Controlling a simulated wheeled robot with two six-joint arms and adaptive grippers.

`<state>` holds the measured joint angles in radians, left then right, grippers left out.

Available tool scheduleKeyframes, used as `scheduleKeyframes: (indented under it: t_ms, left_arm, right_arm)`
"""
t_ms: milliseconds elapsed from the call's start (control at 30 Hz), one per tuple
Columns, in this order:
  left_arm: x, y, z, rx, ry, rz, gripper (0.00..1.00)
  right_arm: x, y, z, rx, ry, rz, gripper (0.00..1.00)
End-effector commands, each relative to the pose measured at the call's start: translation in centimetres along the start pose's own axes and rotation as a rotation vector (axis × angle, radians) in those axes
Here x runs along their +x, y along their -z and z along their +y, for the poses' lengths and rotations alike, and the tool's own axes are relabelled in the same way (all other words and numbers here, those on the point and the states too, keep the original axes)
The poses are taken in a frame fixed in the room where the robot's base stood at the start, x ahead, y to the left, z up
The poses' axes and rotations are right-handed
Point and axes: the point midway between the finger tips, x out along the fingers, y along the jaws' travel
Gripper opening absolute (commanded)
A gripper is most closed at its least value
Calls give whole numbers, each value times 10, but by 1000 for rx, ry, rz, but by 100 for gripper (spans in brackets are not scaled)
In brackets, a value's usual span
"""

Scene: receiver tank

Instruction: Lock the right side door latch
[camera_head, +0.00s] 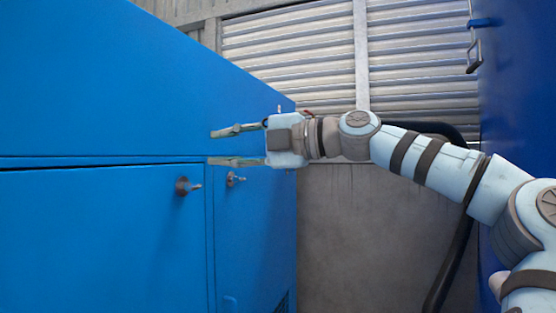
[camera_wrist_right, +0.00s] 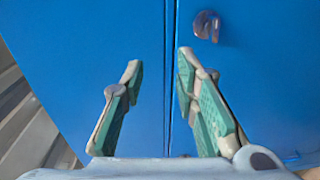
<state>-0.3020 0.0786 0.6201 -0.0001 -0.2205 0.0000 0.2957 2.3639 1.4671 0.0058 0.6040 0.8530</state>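Two small latches show on the blue cabinet's front in the head view. The right latch (camera_head: 233,179) sits on the narrow right door (camera_head: 250,235), just right of the vertical seam. The left latch (camera_head: 186,187) sits on the wider left door (camera_head: 95,240). My right gripper (camera_head: 212,147) is open and empty, with its fingers one above the other, just above the latches. In the right wrist view, the open fingers (camera_wrist_right: 157,80) face the blue panel, and one latch (camera_wrist_right: 207,25) shows beyond them; I cannot tell which. My left gripper is out of view.
A plain blue upper panel (camera_head: 110,80) spans above the doors. A slatted metal shutter (camera_head: 290,50) and a grey wall (camera_head: 350,235) stand behind. Another blue cabinet (camera_head: 515,90) with a handle is at the far right. A dark hose (camera_head: 450,265) hangs behind my right arm.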

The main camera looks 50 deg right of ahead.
Motion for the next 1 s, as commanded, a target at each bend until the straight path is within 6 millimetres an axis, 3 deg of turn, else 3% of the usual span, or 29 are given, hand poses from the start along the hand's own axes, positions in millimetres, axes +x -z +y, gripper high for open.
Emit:
scheduleKeyframes:
  t_ms: [400, 800, 1000]
  left_arm:
    - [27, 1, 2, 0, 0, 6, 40]
    - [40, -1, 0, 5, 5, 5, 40]
    - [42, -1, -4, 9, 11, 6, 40]
  right_arm:
    - [-43, 2, -8, -1, 4, 0, 28]
    - [-84, 4, -10, -1, 5, 1, 28]
    - [-96, 5, -11, 0, 8, 1, 28]
